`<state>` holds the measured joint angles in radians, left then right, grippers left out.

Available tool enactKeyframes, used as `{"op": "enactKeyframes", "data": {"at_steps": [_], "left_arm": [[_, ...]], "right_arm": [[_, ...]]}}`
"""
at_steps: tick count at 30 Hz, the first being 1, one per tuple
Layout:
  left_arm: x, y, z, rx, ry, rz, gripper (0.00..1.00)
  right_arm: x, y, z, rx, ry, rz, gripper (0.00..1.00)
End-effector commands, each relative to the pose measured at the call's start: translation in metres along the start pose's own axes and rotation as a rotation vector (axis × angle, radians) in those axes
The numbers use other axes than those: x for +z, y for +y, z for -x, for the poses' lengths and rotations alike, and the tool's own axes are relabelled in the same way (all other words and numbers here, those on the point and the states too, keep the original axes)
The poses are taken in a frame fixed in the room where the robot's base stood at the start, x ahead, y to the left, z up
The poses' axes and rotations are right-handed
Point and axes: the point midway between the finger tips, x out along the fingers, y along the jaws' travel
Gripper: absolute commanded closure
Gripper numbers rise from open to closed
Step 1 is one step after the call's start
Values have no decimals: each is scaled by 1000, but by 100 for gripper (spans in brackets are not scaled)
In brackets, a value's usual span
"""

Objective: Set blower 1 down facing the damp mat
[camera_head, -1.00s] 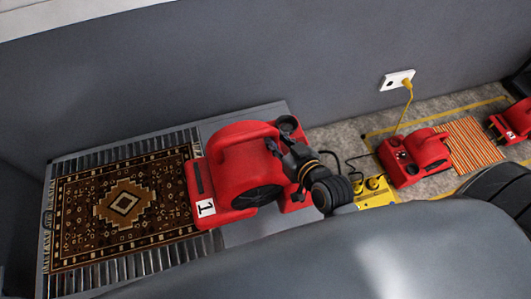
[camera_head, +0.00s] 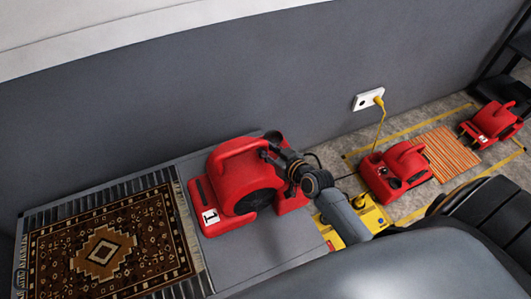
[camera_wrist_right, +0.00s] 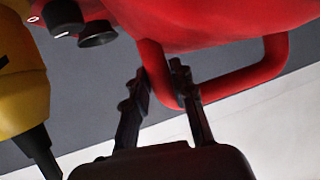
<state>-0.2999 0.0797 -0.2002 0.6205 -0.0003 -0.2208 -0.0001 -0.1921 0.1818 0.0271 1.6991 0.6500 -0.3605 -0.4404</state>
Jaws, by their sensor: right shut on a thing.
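Blower 1 (camera_head: 240,180) is red, with a white label marked 1 and a carry handle on top. It is over the grey platform (camera_head: 250,255), just right of the patterned brown mat (camera_head: 102,250), its slotted end toward that mat. It looks upright; I cannot tell whether its base touches the platform. My right gripper (camera_head: 272,152) is at its right side, shut on its red tube handle, which also shows in the right wrist view (camera_wrist_right: 275,60). Whether the mat is damp does not show. My left gripper is not in view.
A yellow unit (camera_head: 340,215) stands on the floor right of the platform. Another red blower (camera_head: 395,172), an orange striped mat (camera_head: 447,153) and a third red blower (camera_head: 493,122) are farther right. A yellow cable hangs from the wall socket (camera_head: 368,99).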

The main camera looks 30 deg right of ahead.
Motion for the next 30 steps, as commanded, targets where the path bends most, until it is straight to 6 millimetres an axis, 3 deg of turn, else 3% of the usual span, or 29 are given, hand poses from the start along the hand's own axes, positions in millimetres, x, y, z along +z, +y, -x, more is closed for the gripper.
{"op": "enactKeyframes", "data": {"at_steps": [1,5,15,24,25,28,30], "left_arm": [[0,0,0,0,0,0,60],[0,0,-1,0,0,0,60],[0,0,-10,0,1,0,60],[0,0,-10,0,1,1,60],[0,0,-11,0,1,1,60],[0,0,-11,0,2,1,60],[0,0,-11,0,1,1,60]], "right_arm": [[-12,1,-2,1,28,-5,100],[-10,3,-5,1,28,-5,100],[20,9,-20,3,24,-6,100],[24,9,-21,3,22,-4,100],[39,8,-20,-1,-10,2,71],[39,8,-20,-1,-9,1,53],[38,8,-20,-1,-8,1,53]]}}
